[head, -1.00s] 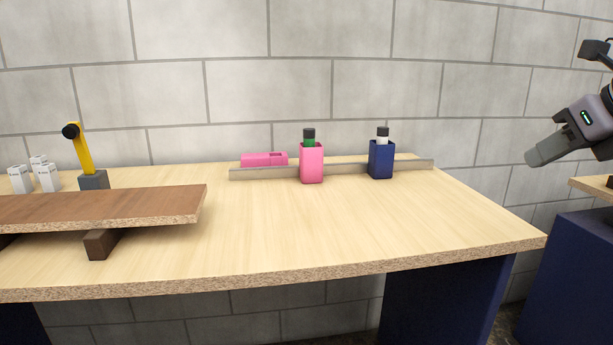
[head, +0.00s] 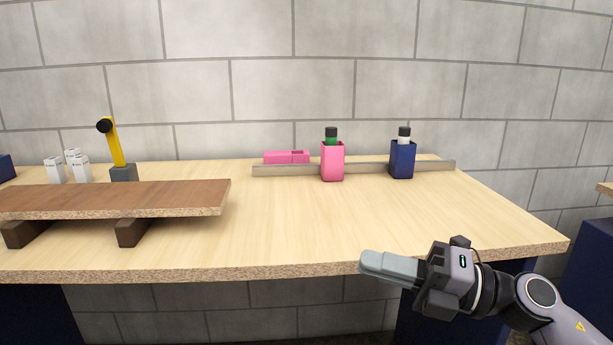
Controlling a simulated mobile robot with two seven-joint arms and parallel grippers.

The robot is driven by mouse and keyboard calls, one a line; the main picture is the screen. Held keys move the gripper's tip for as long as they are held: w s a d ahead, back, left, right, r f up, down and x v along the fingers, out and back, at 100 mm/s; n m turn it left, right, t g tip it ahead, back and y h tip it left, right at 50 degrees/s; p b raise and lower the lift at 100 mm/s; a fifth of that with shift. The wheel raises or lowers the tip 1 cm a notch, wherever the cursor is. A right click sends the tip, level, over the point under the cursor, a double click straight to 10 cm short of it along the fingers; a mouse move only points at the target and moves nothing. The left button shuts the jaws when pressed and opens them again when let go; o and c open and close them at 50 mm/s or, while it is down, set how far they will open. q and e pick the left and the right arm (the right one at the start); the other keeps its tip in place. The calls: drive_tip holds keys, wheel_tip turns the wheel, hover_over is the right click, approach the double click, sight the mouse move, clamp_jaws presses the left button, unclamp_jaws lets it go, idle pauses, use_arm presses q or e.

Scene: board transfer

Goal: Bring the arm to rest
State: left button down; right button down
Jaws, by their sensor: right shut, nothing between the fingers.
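My right gripper (head: 388,267) is shut and empty. Its fingers point left, just in front of the table's front edge at the lower right of the head view, and the arm comes in from the lower right corner. My left gripper is not in view.
The wooden table (head: 330,235) has clear room at its middle and right. A brown board (head: 120,197) lies on dark blocks at left. Behind it are white boxes (head: 70,167) and a yellow-armed device (head: 116,150). A pink holder (head: 332,163) and a blue holder (head: 402,160) stand by a rail (head: 285,170).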

drive_tip(key=s+d+f+m+t+h, duration=0.1)
drive_tip(key=d+f+m+t+h, duration=0.35)
drive_tip(key=f+m, duration=0.6)
drive_tip(key=s+d+f+m+t+h, duration=0.1)
drive_tip(key=f+m+t+h, duration=0.6)
drive_tip(key=m, duration=0.7)
drive_tip(key=s+d+f+m+g+h, duration=0.2)
drive_tip(key=s+f+m+g, duration=0.25)
drive_tip(key=s+f, duration=0.45)
drive_tip(key=s+d+f+m+g+h, duration=0.25)
drive_tip(key=s+f+m, duration=0.35)
drive_tip(key=f, duration=0.5)
wheel_tip(320, 180, up, 16)
drive_tip(key=n+p, duration=0.1)
drive_tip(key=p, duration=1.6)
drive_tip(key=shift+s+d+p, duration=0.15)
drive_tip(key=shift+s+p, duration=0.15)
drive_tip(key=shift+s, duration=0.1)
drive_tip(key=shift+f, duration=0.1)
